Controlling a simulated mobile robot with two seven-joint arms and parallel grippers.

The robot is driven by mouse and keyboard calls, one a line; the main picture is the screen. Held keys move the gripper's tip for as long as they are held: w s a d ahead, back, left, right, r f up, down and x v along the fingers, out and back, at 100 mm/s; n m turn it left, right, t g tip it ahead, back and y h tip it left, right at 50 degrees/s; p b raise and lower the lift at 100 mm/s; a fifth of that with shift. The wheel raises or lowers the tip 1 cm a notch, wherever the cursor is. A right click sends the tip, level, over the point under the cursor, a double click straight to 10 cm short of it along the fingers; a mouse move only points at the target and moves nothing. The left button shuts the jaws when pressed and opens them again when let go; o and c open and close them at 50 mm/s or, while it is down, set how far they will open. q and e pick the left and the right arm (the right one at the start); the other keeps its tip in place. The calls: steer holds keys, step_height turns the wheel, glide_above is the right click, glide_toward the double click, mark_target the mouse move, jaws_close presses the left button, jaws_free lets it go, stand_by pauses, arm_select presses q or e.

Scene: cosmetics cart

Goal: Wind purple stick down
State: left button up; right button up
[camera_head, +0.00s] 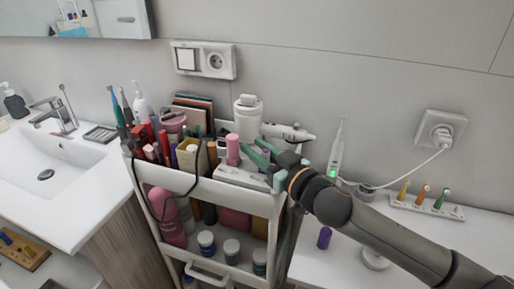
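My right arm comes in from the right, and its gripper (262,158), with green fingers, is over the right end of the white cart's top tray. Something small and purplish shows between or beside the fingers, too small to tell whether it is the purple stick or is gripped. A short purple cylinder (324,238) stands on the white counter right of the cart, below my arm; I cannot tell whether it is the stick or its cap. A pink cylinder (233,149) stands just left of the fingers. My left gripper is out of view.
The white cart (231,195) is crowded with bottles, tubes and a white device (248,118). A lit electric toothbrush (336,155) and a holder with coloured brush heads (427,205) stand on the counter (440,245). A sink (60,165) is at left.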

jaws_close()
stand_by(0.4)
steer(key=shift+m+t+h, duration=0.4)
steer(key=shift+h, duration=0.1)
steer(key=m+h, duration=0.1)
steer(key=m+t+h+b, duration=0.1)
steer(key=shift+w+d+f+h, duration=0.1)
steer(key=shift+w+d+h, duration=0.1)
steer(key=shift+h, duration=0.1)
steer(key=shift+w+d+m+t+h+b, duration=0.1)
steer(key=shift+d+m+t+h+b, duration=0.1)
steer(key=shift+m+t+h+b, duration=0.6)
steer(key=shift+d+m+t+h+b, duration=0.15)
steer(key=shift+m+h, duration=0.35)
steer(key=shift+h, duration=0.7)
steer(key=shift+d+h, duration=0.15)
steer(key=shift+h, duration=0.15)
steer(key=shift+m, duration=0.3)
